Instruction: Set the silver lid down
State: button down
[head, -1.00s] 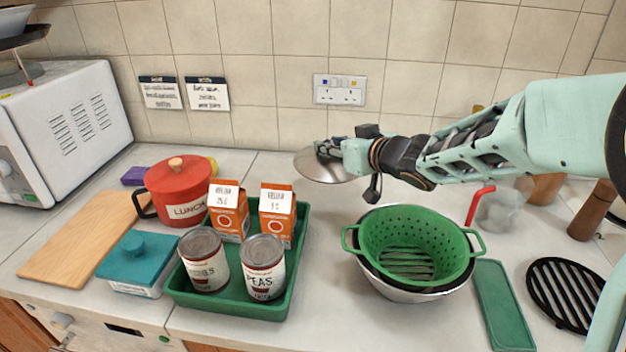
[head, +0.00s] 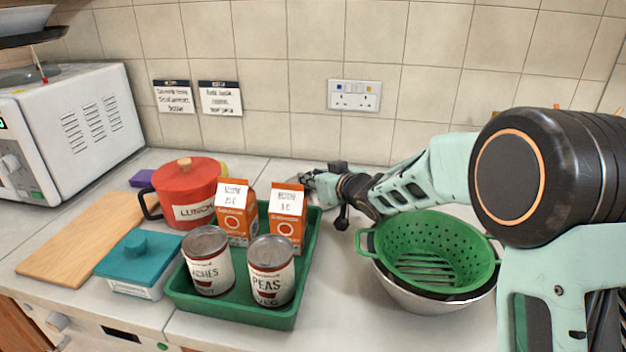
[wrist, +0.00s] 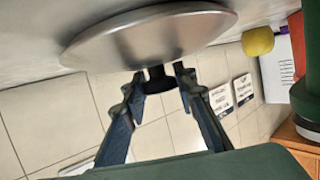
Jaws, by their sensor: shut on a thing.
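My gripper (head: 318,184) is low over the back of the counter, just right of the orange cartons. In the wrist view my gripper (wrist: 158,78) is shut on the dark knob of the silver lid (wrist: 150,40). The lid is a round, shiny metal disc, seen close up beyond the fingers. In the head view the lid is almost wholly hidden behind the right carton and my gripper. I cannot tell whether its rim touches the counter.
A green tray (head: 235,312) with cans and two cartons (head: 288,215) stands in front of my gripper. A red pot (head: 187,190) is to the left. A green colander (head: 430,250) sits in a metal bowl at right, under my arm. The tiled wall is close behind.

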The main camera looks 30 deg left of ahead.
jog(key=shift+r, duration=0.2)
jog(key=c, duration=2)
grip_release()
jog(key=shift+f, duration=0.3)
jog(key=o, duration=0.4)
jog(key=shift+r, duration=0.1)
jog(key=shift+r, duration=0.2)
jog(key=v, duration=0.7)
jog(key=shift+s+d+p, duration=0.15)
jog(key=shift+d+p, duration=0.1)
jog(key=shift+p, duration=0.1)
